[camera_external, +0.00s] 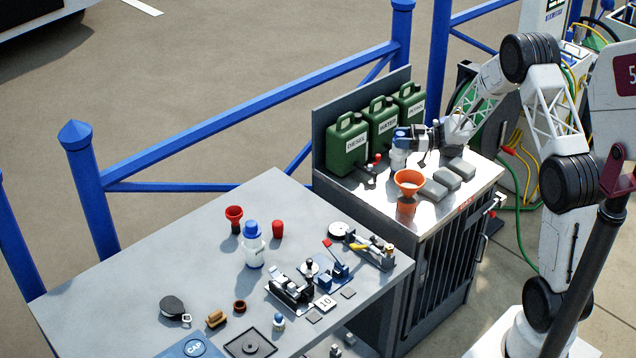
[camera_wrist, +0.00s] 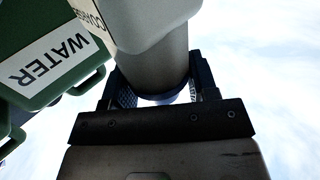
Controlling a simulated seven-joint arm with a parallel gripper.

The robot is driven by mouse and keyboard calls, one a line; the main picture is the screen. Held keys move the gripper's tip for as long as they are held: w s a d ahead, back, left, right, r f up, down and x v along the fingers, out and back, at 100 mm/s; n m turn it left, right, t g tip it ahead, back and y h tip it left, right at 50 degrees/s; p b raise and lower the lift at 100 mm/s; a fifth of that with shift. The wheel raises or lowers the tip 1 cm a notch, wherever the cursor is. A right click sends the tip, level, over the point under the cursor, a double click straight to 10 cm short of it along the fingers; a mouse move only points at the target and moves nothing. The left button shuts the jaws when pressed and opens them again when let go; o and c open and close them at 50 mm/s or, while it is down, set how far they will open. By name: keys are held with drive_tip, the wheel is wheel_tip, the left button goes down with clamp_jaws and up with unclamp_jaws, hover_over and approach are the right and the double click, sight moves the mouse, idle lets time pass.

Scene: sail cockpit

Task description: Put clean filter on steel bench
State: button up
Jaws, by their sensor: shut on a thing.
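My gripper (camera_external: 403,138) is over the metal-topped bench (camera_external: 438,215) at the right, in front of the green cans. It is shut on a pale cylinder (camera_external: 398,158), which looks like the filter. In the wrist view the cylinder (camera_wrist: 160,60) sits between the fingers (camera_wrist: 160,92), with a wider white part bearing a partly cut-off label. Whether its base touches the bench top is unclear. A similar white bottle with a blue cap (camera_external: 254,248) stands on the grey table (camera_external: 120,270) at the left. I cannot tell for certain which surface is the steel bench.
Green cans, including one marked WATER (camera_external: 382,122), line the bench's back; it also shows close by in the wrist view (camera_wrist: 55,55). An orange funnel (camera_external: 408,180), grey blocks (camera_external: 434,192) and a small red-topped valve (camera_external: 374,165) stand nearby. The grey table's left part is clear.

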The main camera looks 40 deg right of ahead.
drive_tip(key=shift+f, duration=0.7)
drive_tip(key=o, duration=1.3)
drive_tip(key=shift+v, duration=0.9)
drive_tip(key=r, duration=0.7)
drive_tip(key=shift+s+d+r, duration=0.15)
drive_tip(key=shift+s+d, duration=0.25)
